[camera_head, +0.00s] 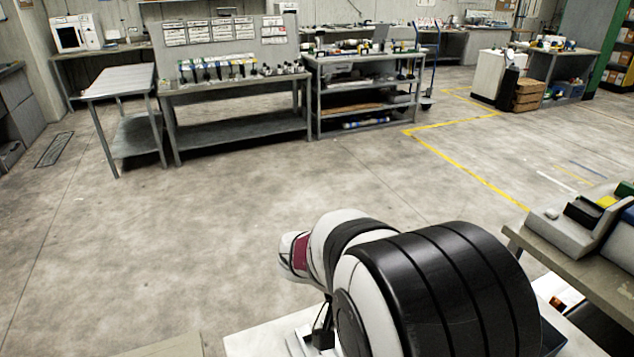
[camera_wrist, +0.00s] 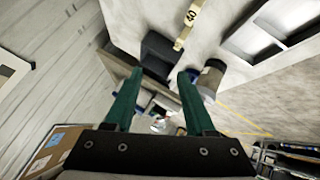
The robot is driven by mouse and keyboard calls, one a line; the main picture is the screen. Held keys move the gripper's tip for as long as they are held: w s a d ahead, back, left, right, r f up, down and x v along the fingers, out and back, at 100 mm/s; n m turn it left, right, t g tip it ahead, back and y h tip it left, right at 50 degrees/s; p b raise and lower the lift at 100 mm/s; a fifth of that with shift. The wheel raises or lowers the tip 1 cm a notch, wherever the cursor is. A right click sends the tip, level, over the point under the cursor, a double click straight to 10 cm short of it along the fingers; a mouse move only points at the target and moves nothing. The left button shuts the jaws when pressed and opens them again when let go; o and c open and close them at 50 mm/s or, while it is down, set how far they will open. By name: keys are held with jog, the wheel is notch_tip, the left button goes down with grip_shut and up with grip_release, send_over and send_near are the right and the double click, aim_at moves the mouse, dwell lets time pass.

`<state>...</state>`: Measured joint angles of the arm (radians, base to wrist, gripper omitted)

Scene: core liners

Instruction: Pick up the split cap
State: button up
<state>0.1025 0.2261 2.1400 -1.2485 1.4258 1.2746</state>
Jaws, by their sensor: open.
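In the wrist view, my gripper (camera_wrist: 161,72) has two green fingers spread apart, with nothing held between them. I cannot tell for certain which thing is the split cap. A short grey-brown cylindrical piece (camera_wrist: 211,77) shows just right of the right fingertip, partly hidden by that finger. A dark block (camera_wrist: 160,50) lies beyond the fingertips, seen through the gap. Small white and blue items show between the fingers but are too blurred to name. In the head view my arm fills the lower middle, and the gripper is not seen.
In the wrist view, a cream tag marked 40 (camera_wrist: 192,16) and a pale frame with openings (camera_wrist: 265,35) lie farther off. In the head view, a bench (camera_head: 590,275) at right bears boxes and a black tray (camera_head: 588,213). The floor between benches is clear.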

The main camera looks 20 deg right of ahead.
jog(key=w+d+f+m+t+h, duration=0.2)
jog(key=w+d+f+h, duration=0.1)
jog(key=w+d, duration=0.3)
jog(key=w+d+f+m+t+h, duration=0.1)
jog(key=w+d+f+h, duration=0.25)
jog(key=w, duration=0.45)
jog(key=shift+y, duration=0.25)
jog(key=x, duration=0.5)
jog(key=r+x, duration=0.1)
jog(key=x, duration=0.4)
jog(key=s+r+x, duration=0.1)
jog(key=x, duration=0.5)
jog(key=shift+d, duration=0.25)
jog(key=shift+r, duration=0.1)
grip_shut()
